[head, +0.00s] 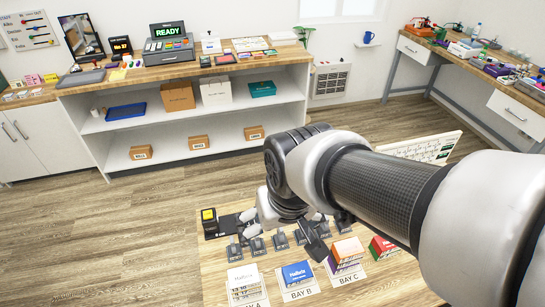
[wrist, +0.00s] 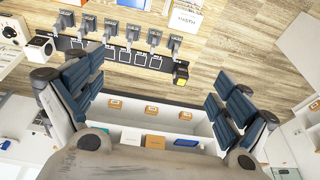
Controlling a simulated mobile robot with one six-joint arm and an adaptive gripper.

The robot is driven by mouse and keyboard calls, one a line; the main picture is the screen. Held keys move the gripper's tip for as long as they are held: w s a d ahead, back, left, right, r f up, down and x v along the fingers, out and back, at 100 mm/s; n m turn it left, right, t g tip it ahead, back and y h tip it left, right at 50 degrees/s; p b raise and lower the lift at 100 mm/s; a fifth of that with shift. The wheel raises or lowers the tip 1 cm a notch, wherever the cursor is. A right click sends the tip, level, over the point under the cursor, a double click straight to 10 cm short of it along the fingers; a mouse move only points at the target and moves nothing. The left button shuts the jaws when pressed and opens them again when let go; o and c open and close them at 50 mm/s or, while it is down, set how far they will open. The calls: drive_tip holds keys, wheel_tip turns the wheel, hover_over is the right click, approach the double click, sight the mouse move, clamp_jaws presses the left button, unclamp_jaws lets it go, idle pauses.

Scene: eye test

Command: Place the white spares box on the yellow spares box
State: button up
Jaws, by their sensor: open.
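A white box marked "Halbrix" (head: 242,274) lies on top at Bay A on the near table, low in the head view. It also shows at the top edge of the wrist view (wrist: 188,17). I cannot make out a yellow spares box in either view; my arm hides part of the table. My gripper (head: 290,228) hangs over the table, behind the bay stacks in the head view. In the wrist view its fingers (wrist: 157,95) are wide apart with nothing held between them.
A blue box (head: 297,273) lies at Bay B. A row of grey holders (head: 280,241) and a black device with a yellow screen (head: 209,222) stand behind. The floor beyond is clear.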

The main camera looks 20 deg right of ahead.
drive_tip(key=s+d+r+t, duration=0.1)
drive_tip(key=s+d+r, duration=0.2)
drive_tip(key=s+r, duration=0.2)
drive_tip(key=shift+s+t, duration=0.3)
drive_tip(key=shift+s, duration=0.9)
